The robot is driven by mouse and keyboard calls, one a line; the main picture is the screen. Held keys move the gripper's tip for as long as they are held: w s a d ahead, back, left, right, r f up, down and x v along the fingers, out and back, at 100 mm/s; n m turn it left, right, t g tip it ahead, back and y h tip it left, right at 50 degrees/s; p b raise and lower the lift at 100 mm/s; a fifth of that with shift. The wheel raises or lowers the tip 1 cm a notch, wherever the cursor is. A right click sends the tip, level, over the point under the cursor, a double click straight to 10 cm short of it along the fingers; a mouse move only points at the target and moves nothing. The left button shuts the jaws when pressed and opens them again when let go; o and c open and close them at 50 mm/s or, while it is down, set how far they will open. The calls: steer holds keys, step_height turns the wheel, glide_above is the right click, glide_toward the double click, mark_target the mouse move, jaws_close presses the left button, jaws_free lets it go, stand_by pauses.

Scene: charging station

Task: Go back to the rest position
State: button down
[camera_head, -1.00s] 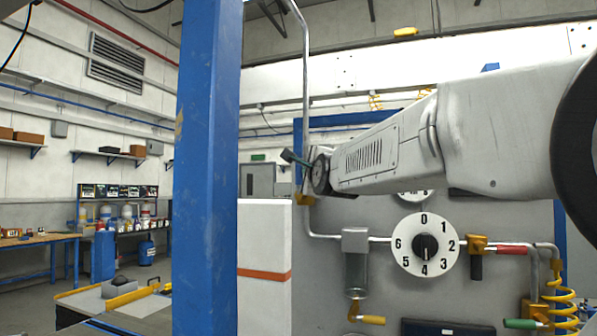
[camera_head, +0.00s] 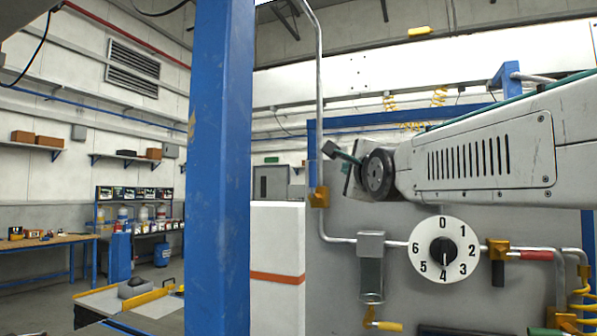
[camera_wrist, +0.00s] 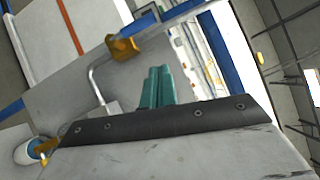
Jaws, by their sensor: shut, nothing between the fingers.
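My gripper (camera_head: 340,153) shows in the head view at the end of my arm, in front of the upper left part of the grey panel (camera_head: 330,270). Its teal fingers also show in the wrist view (camera_wrist: 157,87), side by side and shut, with nothing between them. It appears apart from the panel and its fittings. My arm comes in from the right and hides the upper part of the panel.
The panel carries a numbered white dial (camera_head: 421,252), a pipe (camera_head: 322,110), a clear cylinder (camera_head: 371,279) and a yellow handle (camera_head: 386,326). A blue post (camera_head: 220,170) stands left of my gripper. A workbench (camera_head: 45,241) stands far left.

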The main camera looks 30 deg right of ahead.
steer(key=s+a+f+n+g+y, duration=0.1)
steer(key=s+f+n+g, duration=0.2)
steer(key=f, duration=0.4)
steer(key=s+a+f+n+g+y, duration=0.1)
steer(key=f+n+g, duration=0.1)
steer(key=f+n, duration=0.3)
steer(key=s+a+f+n+g+y, duration=0.1)
steer(key=s+f+n+g, duration=0.15)
steer(key=f, duration=0.55)
steer(key=s+a+f+n+g+y, duration=0.1)
steer(key=s+a+f+n+g, duration=0.4)
steer(key=s+f, duration=0.4)
steer(key=s+a+f+n+g+y, duration=0.1)
steer(key=s+a+f+n+g, duration=0.4)
steer(key=s+f+n, duration=0.3)
steer(key=shift+s+f+y, duration=0.4)
steer(key=shift+s+f, duration=0.35)
steer(key=shift+s, duration=0.5)
